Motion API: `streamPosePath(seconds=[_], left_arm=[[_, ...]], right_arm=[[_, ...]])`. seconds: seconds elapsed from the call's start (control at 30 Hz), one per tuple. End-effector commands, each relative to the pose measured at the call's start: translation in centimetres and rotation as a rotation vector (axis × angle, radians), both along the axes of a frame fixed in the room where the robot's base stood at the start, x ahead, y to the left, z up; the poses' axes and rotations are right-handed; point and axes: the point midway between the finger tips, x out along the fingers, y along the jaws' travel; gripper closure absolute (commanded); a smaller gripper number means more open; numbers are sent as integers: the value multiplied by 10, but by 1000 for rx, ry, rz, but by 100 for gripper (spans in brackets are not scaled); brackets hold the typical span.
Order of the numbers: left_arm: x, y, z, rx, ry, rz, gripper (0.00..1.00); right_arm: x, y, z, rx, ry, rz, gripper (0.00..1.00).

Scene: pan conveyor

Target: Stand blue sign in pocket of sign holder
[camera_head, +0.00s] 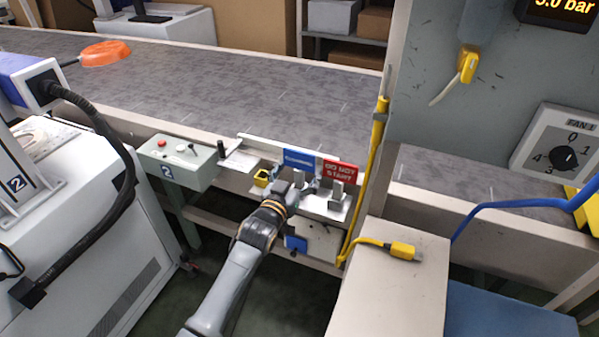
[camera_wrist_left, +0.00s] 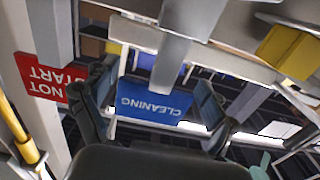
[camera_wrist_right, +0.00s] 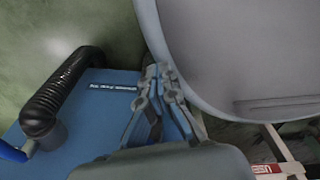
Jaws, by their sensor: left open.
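The blue sign (camera_head: 298,160) stands upright in the sign holder (camera_head: 335,203), left of the red DO NOT START sign (camera_head: 340,172). My left gripper (camera_head: 297,183) is in front of it and partly hides its lower part. In the left wrist view the blue sign (camera_wrist_left: 150,106) reads CLEANING, upside down, between the two spread, open fingers (camera_wrist_left: 157,110). A grey upright of the holder (camera_wrist_left: 178,62) passes in front of its lower edge. The seating of that edge is hidden. My right gripper (camera_wrist_right: 162,82) is shut and empty, away from the holder.
A grey control box (camera_head: 180,162) stands left of the holder, with a yellow block (camera_head: 262,178) between. A yellow pole (camera_head: 377,140) rises at the right. The conveyor (camera_head: 220,85) runs behind. A pale cabinet (camera_head: 390,290) with a yellow connector (camera_head: 403,250) is at front right.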

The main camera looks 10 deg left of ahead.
Motion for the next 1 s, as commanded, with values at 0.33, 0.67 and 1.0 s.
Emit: streamPosePath(seconds=[0.33, 0.67, 1.0], left_arm=[[4, -1, 0, 0, 0, 0, 28], [4, -1, 0, 0, 0, 0, 55], [4, -1, 23, -1, -5, 0, 55]], right_arm=[[-3, 5, 0, 5, 5, 0, 100], [-5, 6, -1, 7, 8, 1, 100], [-5, 5, 0, 5, 7, 2, 100]])
